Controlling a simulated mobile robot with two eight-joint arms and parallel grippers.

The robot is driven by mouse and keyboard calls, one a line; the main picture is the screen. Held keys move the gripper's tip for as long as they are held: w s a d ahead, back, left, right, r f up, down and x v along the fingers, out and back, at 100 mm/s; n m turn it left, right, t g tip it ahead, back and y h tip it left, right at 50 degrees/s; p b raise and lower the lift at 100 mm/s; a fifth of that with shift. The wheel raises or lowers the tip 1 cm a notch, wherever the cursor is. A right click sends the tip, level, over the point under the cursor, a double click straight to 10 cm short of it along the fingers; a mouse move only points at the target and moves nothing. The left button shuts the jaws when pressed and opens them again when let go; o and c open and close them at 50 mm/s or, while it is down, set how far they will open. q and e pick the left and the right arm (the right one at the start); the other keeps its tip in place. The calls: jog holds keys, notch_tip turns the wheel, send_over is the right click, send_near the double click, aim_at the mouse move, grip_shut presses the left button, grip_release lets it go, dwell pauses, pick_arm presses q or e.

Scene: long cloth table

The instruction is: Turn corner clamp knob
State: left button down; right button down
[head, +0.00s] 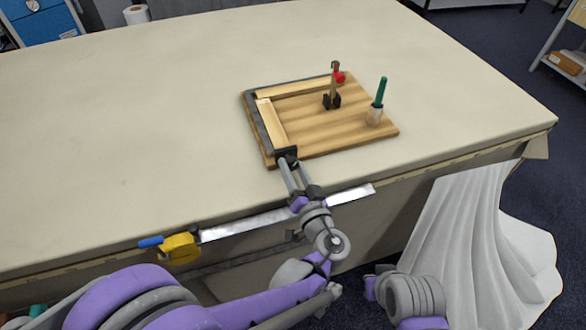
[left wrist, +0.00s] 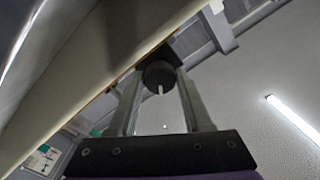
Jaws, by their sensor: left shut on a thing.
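A wooden board (head: 315,133) lies near the table's front edge, with two pale wood strips (head: 272,123) meeting at a corner on it. A dark clamp part (head: 287,153) sits at the board's front edge, at the near end of one strip. My left gripper (head: 288,165) reaches up to it from the front and is shut on its dark round knob. The knob (left wrist: 159,74) shows between the two fingers in the left wrist view, with a pale mark on its face. My right arm shows at the bottom, but its gripper fingers do not.
A small upright clamp with a red tip (head: 339,77) and a green-handled tool in a holder (head: 380,92) stand on the board. The table's left side is clear.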

pick_arm(q)
jog(key=m, duration=0.4)
jog(key=shift+m, duration=0.3)
jog(key=m, duration=0.4)
jog(key=shift+m+b, duration=0.3)
jog(key=shift+b, duration=0.1)
jog(key=m, duration=0.4)
jog(key=shift+m, duration=0.3)
jog(key=m, duration=0.4)
jog(key=shift+m+b, duration=0.35)
jog(key=shift+m, duration=0.05)
jog(key=shift+c, duration=1.6)
grip_release()
jog(key=shift+w, duration=0.1)
